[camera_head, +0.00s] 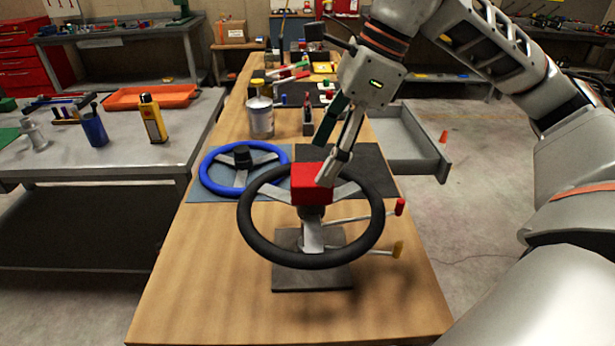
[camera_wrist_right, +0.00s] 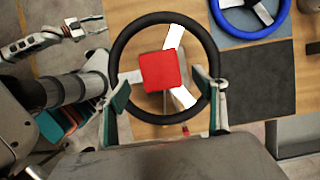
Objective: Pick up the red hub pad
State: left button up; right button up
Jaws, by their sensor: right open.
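The red hub pad (camera_head: 311,183) sits on the centre of a black steering wheel (camera_head: 249,235). The wheel is upright on a stand with a dark square base (camera_head: 312,277). In the right wrist view the pad (camera_wrist_right: 160,70) lies between the fingers with gaps on both sides. My right gripper (camera_head: 322,163) is open and empty, pointing down at the pad. One fingertip overlaps the pad in the head view; I cannot tell whether it touches. My left gripper (camera_wrist_right: 98,24) shows only in the right wrist view, with its fingers apart and nothing between them.
A blue steering wheel (camera_head: 206,180) lies behind left on a blue-grey mat. A dark mat (camera_head: 373,165) lies behind right. A can (camera_head: 260,118) stands farther back. The front left bench is clear.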

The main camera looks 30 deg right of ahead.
aim_at(313, 173)
jog(key=x, duration=0.5)
jog(key=shift+w+a+f, duration=0.15)
jog(key=c, duration=1.2)
